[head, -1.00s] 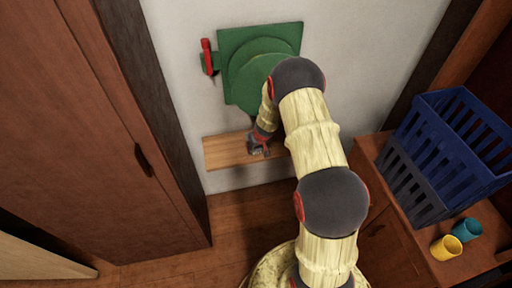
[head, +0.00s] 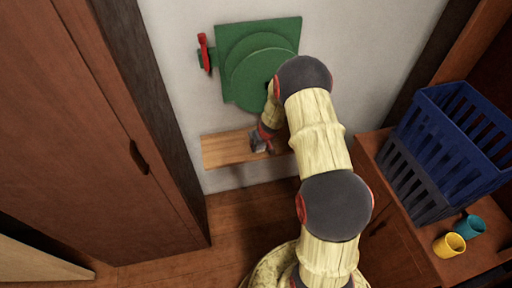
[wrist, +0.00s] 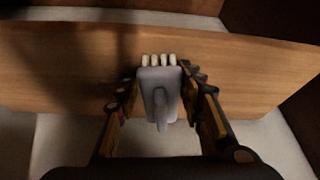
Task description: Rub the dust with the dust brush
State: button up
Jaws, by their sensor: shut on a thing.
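The dust brush (wrist: 158,82) is grey with a row of pale bristle tufts along its far edge. In the wrist view it sits between the two fingers of my gripper (wrist: 161,90), its handle pointing back towards my palm. My gripper is shut on it. The brush is over the wooden shelf (wrist: 60,70), bristles towards the board; I cannot tell whether they touch. In the head view my gripper (head: 262,142) is at the middle of the shelf (head: 222,150), below the green wall fixture. I cannot make out any dust; a dark patch on the board may be shadow.
A green wall fixture (head: 230,40) with a red handle (head: 204,52) is above the shelf. A tall brown cabinet (head: 90,120) stands at left. At right, a blue crate (head: 450,140), a yellow cup (head: 450,245) and a teal cup (head: 470,227) stand on a wooden cabinet.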

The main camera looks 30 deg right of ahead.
aim_at(283, 143)
jog(key=shift+s+d, duration=0.2)
jog(key=shift+d, duration=0.55)
jog(key=shift+s+d+f+b, duration=0.1)
jog(key=shift+s+d+b, duration=0.1)
jog(key=shift+d+b, duration=0.45)
jog(key=shift+s+d+f+b, duration=0.1)
jog(key=shift+s+d+b, duration=0.05)
jog(key=shift+d+b, duration=0.45)
jog(key=shift+s+d+b, duration=0.2)
jog(key=shift+d+b, duration=0.25)
jog(key=shift+d, duration=0.25)
jog(key=shift+s+d+b, duration=0.25)
jog(key=shift+d+b, duration=0.25)
jog(key=shift+d, duration=0.2)
jog(key=shift+s+d+b, duration=0.2)
jog(key=shift+d+b, duration=0.25)
jog(key=shift+d, duration=0.25)
jog(key=shift+s+d+r, duration=0.1)
jog(key=shift+s+d, duration=0.1)
jog(key=shift+d, duration=0.5)
jog(key=shift+s+d+r, duration=0.1)
jog(key=shift+s+d, duration=0.05)
jog(key=shift+d, duration=0.5)
jog(key=shift+s+d, duration=0.2)
jog(key=shift+d, duration=0.5)
jog(key=shift+a+f, duration=0.2)
